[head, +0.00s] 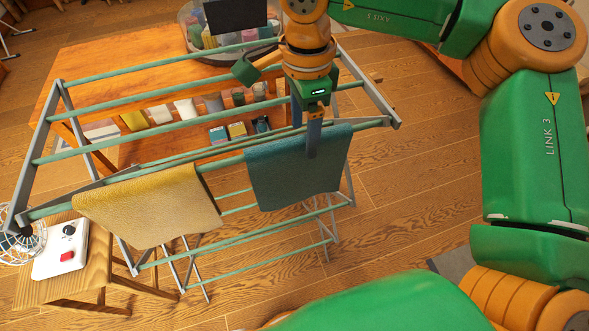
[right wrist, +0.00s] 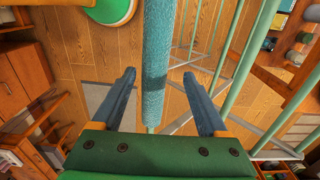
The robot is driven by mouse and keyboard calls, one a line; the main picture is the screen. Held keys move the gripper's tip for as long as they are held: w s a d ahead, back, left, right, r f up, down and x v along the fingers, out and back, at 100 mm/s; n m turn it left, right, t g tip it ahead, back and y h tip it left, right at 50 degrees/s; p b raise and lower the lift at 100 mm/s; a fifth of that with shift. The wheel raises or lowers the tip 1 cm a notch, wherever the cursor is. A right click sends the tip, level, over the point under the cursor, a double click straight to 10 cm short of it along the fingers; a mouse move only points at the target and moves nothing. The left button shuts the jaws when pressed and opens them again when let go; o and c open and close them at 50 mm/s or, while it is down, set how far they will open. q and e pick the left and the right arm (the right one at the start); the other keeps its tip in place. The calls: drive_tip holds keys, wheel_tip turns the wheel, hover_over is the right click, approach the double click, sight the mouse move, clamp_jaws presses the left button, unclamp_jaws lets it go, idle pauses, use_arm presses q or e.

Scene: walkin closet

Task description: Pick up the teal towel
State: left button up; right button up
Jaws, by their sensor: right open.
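The teal towel (head: 300,172) hangs folded over the front rail of a drying rack, right of a yellow towel (head: 150,205). My right gripper (head: 313,150) points down at the teal towel's top fold in the head view, one finger in front of its right part. In the right wrist view, my right gripper (right wrist: 160,76) is open, with a finger on each side of the teal towel (right wrist: 157,45). A gap shows between each finger and the cloth. My left gripper is not in view.
The drying rack (head: 105,100) has thin green rails and grey side frames. A wooden table (head: 90,65) with small items stands behind it. A wooden stool (head: 95,270) bears a white device (head: 62,250) at the left.

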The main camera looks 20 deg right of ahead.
sight(299, 157)
drive_tip(key=f+p, duration=0.1)
drive_tip(key=s+f, duration=0.1)
drive_tip(key=p, duration=0.1)
drive_tip(key=shift+s+a+f+p, duration=0.2)
drive_tip(key=shift+a+f+p, duration=0.1)
drive_tip(key=shift+a+f, duration=0.1)
drive_tip(key=f, duration=0.4)
drive_tip(key=shift+w+a+p, duration=0.1)
drive_tip(key=shift+w+p, duration=0.2)
drive_tip(key=shift+w, duration=0.1)
drive_tip(key=shift+s+r, duration=0.1)
drive_tip(key=shift+s, duration=0.05)
drive_tip(key=c, duration=0.4)
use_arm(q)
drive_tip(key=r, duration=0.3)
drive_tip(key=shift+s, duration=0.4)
use_arm(e)
clamp_jaws()
